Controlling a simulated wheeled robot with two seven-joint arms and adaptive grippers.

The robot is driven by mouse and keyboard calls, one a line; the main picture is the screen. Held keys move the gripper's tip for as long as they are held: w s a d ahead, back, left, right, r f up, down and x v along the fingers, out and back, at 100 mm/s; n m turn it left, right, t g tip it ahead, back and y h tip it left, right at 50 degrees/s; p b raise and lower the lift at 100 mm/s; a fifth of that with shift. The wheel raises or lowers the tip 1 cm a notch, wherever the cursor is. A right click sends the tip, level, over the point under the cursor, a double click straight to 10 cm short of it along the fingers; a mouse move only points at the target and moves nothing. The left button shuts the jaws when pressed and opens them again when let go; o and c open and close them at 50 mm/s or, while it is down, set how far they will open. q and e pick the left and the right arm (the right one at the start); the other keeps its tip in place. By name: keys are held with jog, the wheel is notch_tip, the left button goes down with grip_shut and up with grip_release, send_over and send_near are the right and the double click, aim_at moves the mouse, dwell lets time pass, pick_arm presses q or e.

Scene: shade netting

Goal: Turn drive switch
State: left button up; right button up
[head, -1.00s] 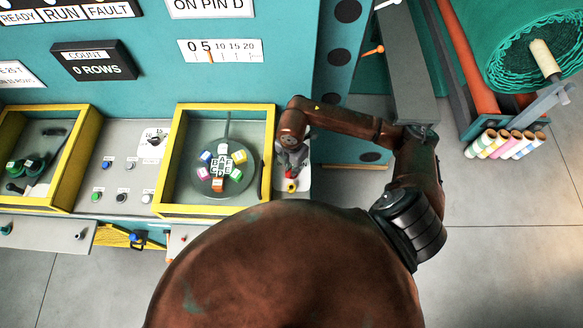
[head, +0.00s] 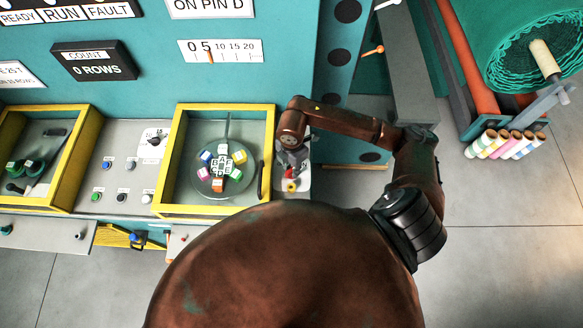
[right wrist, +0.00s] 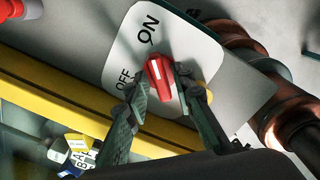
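The drive switch is a red handle (right wrist: 160,82) on a white plate (right wrist: 205,75) marked ON and OFF. Its white mark faces the lettered side; I cannot tell exactly which label it points at. In the right wrist view my right gripper (right wrist: 163,86) has one finger on each side of the handle, both tips against it. In the head view the right gripper (head: 291,160) points down over the switch (head: 290,174), at the right of the yellow-framed window, and partly hides the plate. My left gripper is not in view.
A yellow-framed window (head: 268,125) with lettered coloured blocks behind it stands just left of the switch. Further left is a button panel (head: 117,180). A green netting roll (head: 535,45) and several coloured tubes (head: 505,143) are at the right.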

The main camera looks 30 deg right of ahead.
aim_at(291, 170)
jog(key=shift+o, duration=0.4)
notch_tip(291, 170, up, 12)
dwell(0.4)
jog(key=shift+a, duration=0.1)
dwell(0.4)
